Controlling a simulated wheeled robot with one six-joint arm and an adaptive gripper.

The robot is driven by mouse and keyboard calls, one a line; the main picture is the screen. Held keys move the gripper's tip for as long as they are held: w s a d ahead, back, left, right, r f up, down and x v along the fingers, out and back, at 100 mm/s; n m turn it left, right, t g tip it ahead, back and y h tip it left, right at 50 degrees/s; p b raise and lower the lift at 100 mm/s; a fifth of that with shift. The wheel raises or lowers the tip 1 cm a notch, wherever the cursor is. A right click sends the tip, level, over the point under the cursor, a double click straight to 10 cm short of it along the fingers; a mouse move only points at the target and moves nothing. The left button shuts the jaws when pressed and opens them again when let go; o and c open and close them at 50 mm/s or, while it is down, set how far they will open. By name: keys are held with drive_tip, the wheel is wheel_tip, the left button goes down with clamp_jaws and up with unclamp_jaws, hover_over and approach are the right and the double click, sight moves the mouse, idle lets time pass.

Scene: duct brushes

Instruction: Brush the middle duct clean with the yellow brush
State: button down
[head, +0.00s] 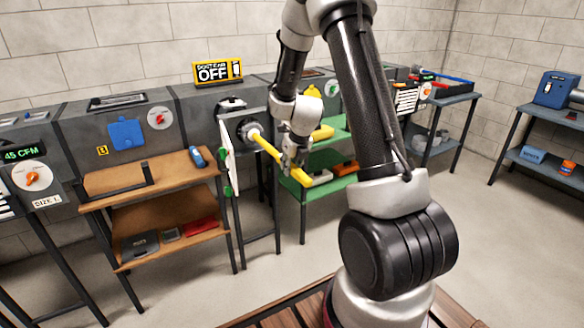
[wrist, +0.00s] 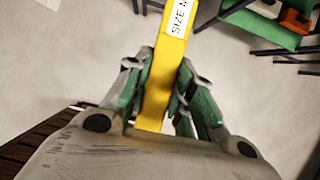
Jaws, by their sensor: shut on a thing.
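My gripper (head: 291,168) is shut on the yellow brush (head: 265,147). In the wrist view, the green-padded fingers of my gripper (wrist: 161,95) close on both sides of the flat yellow handle (wrist: 158,90), which carries a "SIZE M" label. The handle slants up and left in the head view to the round mouth of the middle duct (head: 235,121). A pale round part (head: 252,133) shows at the handle's far end, at the mouth. The bristles and the duct's inside are hidden. A white door (head: 228,160) with green fittings stands open at the duct.
A yellow "DUCT FAN OFF" sign (head: 218,70) stands on top of the ducts. A wooden shelf (head: 150,177) is left of the duct, with a blue object (head: 197,157) on it. A green shelf (head: 325,160) is behind my gripper. Open floor lies in front.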

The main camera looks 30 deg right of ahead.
sight(268, 145)
drive_tip(key=shift+w+a+r, duration=0.1)
drive_tip(key=shift+w+a, duration=0.05)
drive_tip(key=shift+w, duration=4.2)
drive_tip(key=shift+w+a+r, duration=0.1)
drive_tip(key=shift+w+a, duration=0.05)
drive_tip(key=shift+w, duration=4.15)
drive_tip(key=s, duration=1.6)
drive_tip(key=shift+s+d, duration=0.3)
drive_tip(key=shift+s, duration=0.1)
drive_tip(key=w, duration=1.7)
drive_tip(key=shift+a, duration=0.3)
drive_tip(key=shift+s, duration=0.1)
